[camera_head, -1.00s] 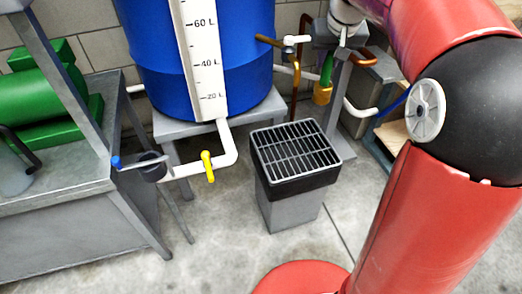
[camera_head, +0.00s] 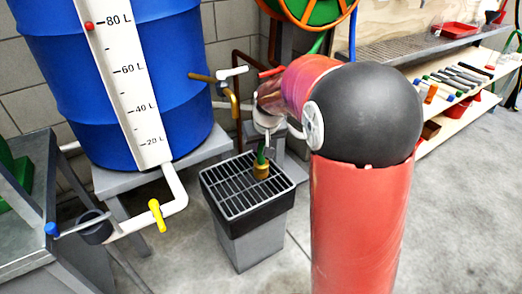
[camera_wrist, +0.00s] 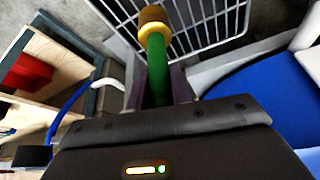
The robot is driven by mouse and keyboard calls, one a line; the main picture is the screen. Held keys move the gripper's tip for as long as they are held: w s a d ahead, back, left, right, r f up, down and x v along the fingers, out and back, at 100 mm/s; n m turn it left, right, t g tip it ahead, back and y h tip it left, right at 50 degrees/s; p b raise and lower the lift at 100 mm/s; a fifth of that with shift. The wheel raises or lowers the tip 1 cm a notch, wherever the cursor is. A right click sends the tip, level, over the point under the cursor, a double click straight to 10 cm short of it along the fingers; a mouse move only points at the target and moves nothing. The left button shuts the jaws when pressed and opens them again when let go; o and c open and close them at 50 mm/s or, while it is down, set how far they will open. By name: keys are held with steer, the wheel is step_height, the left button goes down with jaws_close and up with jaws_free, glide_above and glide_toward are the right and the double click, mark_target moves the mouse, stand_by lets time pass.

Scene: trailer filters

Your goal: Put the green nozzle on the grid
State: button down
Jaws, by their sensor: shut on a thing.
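The green nozzle (camera_head: 261,171) has a green body and a brass-coloured end. In the head view it hangs roughly upright, brass end down, in front of the grid (camera_head: 228,194), a dark slotted grate on a grey pedestal. I cannot tell whether it touches the bars. In the wrist view my gripper (camera_wrist: 160,88) is shut on the green body of the nozzle (camera_wrist: 155,50), with a finger on each side. The grid also shows there as pale bars (camera_wrist: 205,22) beyond the brass end. In the head view my arm partly hides the gripper.
A blue barrel (camera_head: 60,80) with a litre scale stands left of the grid, with a yellow-handled valve (camera_head: 157,215) on its white pipe. Brass and white taps (camera_head: 228,74) jut out behind the grid. Wooden shelves (camera_head: 460,115) with tools are at right. The floor at right is clear.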

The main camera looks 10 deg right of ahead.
steer(key=shift+f, duration=0.95)
steer(key=shift+f, duration=0.15)
steer(key=c, duration=1.2)
jaws_free()
steer(key=shift+c, duration=0.2)
